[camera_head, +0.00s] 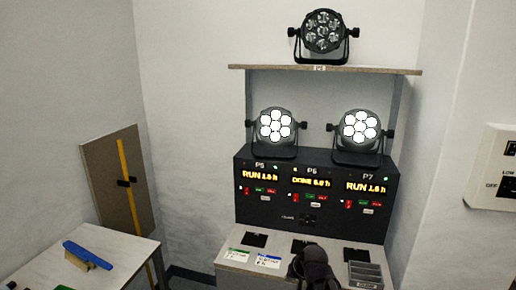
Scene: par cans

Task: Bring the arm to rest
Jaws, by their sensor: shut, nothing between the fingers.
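My gripper (314,262) shows as a dark shape at the bottom middle, low in front of the bench; it is shut and holds nothing. Its fingertips are hard to make out. Two lit par cans stand on top of the black test panel (314,222), one on the left (275,126) and one on the right (360,129). An unlit par can (323,32) stands on the shelf (290,68) above. The panel reads RUN under P5 and P7 and DONE under P6. The gripper partly covers the bench top.
The bench (230,267) carries dark pads, green and blue labelled cards and a grey slotted tray (365,275). A side table (120,246) at left holds a blue-handled brush (86,255). A board (108,180) leans on the left wall; a switch box (492,165) is at right.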

